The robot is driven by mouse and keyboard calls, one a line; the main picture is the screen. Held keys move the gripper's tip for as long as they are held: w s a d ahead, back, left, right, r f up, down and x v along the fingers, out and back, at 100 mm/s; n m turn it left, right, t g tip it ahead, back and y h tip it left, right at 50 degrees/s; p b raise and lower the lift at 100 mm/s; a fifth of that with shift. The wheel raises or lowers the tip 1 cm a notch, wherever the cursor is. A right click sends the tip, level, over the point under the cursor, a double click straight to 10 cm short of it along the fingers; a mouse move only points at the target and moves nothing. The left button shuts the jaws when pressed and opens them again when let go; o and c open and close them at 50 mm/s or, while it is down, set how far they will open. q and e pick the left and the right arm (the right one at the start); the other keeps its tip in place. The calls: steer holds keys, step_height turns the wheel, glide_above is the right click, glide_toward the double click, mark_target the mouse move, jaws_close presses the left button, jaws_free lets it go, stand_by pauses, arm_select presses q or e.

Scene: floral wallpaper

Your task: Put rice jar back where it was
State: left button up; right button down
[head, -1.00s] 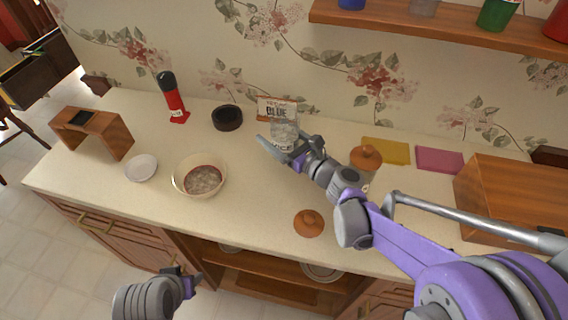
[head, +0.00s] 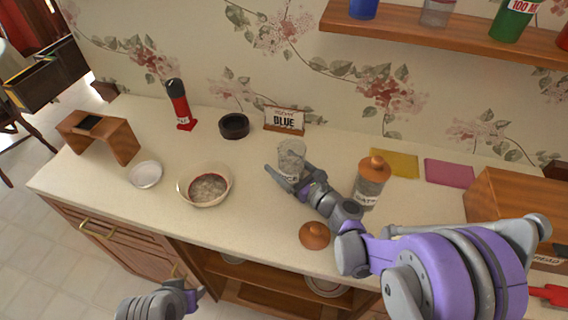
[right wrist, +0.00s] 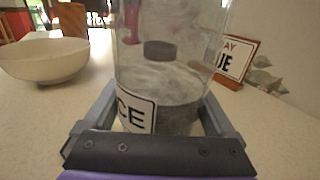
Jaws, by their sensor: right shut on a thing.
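The rice jar (head: 291,158) is clear glass without a lid, with a white label reading part of "RICE". It stands upright in my right gripper (head: 288,178), whose fingers close on both its sides. In the right wrist view the jar (right wrist: 170,75) holds a greyish fill in its lower part, between the fingers of the gripper (right wrist: 165,125). I cannot tell whether its base touches the counter. A round wooden lid with a knob (head: 315,235) lies on the counter near the front edge. My left gripper (head: 190,298) is low, in front of the counter, its fingers unclear.
A lidded jar (head: 368,188) stands right of the rice jar. A bowl (head: 205,186) with reddish-grey contents, a small white dish (head: 146,174), a black round container (head: 234,126) and a "BLUE" sign (head: 284,121) are on the counter (head: 255,200). A wooden box (head: 510,205) stands at right.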

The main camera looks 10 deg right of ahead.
mark_target(301, 178)
jaws_free()
steer(key=v, duration=1.2)
steer(key=shift+r+b, duration=0.15)
steer(key=shift+b, duration=0.2)
